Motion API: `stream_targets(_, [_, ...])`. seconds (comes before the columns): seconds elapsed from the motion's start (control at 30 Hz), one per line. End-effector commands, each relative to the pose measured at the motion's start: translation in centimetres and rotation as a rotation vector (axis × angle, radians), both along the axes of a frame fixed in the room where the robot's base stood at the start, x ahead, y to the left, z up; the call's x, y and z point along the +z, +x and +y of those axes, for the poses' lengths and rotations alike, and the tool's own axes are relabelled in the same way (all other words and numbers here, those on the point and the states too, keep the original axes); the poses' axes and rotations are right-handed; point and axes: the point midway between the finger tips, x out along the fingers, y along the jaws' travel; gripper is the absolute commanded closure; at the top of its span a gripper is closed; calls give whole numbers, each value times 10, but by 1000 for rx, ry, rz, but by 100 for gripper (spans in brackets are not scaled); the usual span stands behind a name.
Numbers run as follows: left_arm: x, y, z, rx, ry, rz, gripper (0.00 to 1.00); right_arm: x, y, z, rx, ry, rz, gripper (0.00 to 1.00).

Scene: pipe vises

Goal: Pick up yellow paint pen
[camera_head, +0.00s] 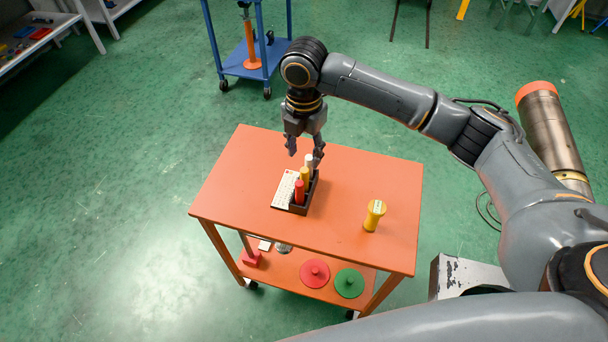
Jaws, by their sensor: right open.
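The yellow paint pen (305,176) stands upright in a small dark holder (301,208) on the orange table. A red pen (299,191) stands in front of it and a white pen (309,160) behind it, in the same holder. My right gripper (305,157) points down just above and behind the holder. Its fingers are open, one to the left of the pens and one close by the white pen. Nothing shows between them as held. My left gripper is not in view.
The orange table (240,190) has free room on the left and right. A white labelled card (285,190) lies beside the holder. A yellow cylinder (374,215) stands at the right. Red (314,273) and green (349,283) discs lie on the lower shelf. A blue cart (262,66) stands behind.

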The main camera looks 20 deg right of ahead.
Motion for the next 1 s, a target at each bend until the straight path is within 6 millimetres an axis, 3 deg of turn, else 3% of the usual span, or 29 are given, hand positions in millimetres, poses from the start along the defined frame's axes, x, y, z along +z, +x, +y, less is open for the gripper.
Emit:
stream_targets(0.1, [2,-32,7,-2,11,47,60,-23,0,-1,-2,-1,3,54])
stream_targets(0.2, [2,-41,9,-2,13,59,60,-36,0,0,-2,0,1,54])
stream_targets(0.27, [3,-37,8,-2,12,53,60,-41,1,0,-2,1,-1,54])
stream_targets(0.53, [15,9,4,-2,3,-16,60,-67,-1,0,-3,0,1,54])
stream_targets(0.73, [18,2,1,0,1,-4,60,-94,-1,0,-2,0,-1,54])
stream_targets(1.0, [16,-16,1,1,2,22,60,-98,-1,0,-1,0,-3,54])
